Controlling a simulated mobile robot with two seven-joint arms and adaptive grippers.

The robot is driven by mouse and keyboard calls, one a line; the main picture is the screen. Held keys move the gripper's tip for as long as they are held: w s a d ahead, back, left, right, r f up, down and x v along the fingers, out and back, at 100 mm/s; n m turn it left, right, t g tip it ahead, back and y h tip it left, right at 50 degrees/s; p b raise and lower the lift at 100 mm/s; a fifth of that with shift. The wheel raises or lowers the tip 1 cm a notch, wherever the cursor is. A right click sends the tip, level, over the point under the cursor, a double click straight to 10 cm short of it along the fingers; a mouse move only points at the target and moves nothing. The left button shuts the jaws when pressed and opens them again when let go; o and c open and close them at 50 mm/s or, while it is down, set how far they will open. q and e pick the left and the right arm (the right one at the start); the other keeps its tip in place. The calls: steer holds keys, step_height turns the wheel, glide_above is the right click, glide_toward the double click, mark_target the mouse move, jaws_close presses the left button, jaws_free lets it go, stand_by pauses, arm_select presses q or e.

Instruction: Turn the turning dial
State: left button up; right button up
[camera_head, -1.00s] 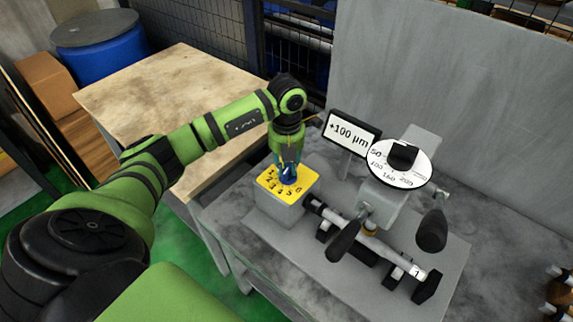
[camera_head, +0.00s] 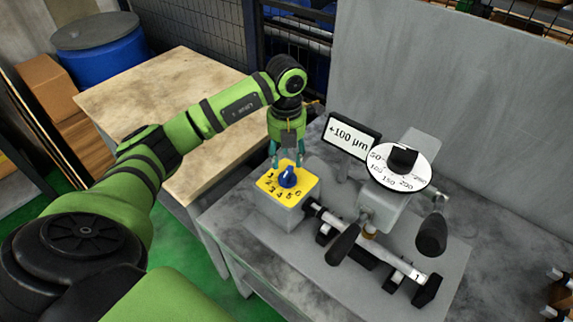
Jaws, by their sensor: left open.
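A blue knob (camera_head: 289,177) sits on top of a yellow-topped grey box (camera_head: 285,203) with numbers printed around the knob. My left gripper (camera_head: 287,164) points down just above and behind the knob, with its fingers spread apart and empty. Its teal fingertips straddle the space over the knob; I cannot tell whether they touch it. A second dial, a white numbered disc (camera_head: 384,173) with a black knob (camera_head: 403,157), stands on the grinder to the right. My right gripper is not in view.
A sign (camera_head: 350,137) reading "+100 µm" stands behind the box. A shaft (camera_head: 385,254) and dark handles (camera_head: 342,244) lie to the right on the grey bench (camera_head: 500,190). A wooden table (camera_head: 150,95) and blue barrel (camera_head: 105,55) stand behind left.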

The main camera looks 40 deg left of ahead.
arm_select(q)
step_height(320, 180, up, 7)
steer(key=shift+r, duration=0.15)
stand_by(0.6)
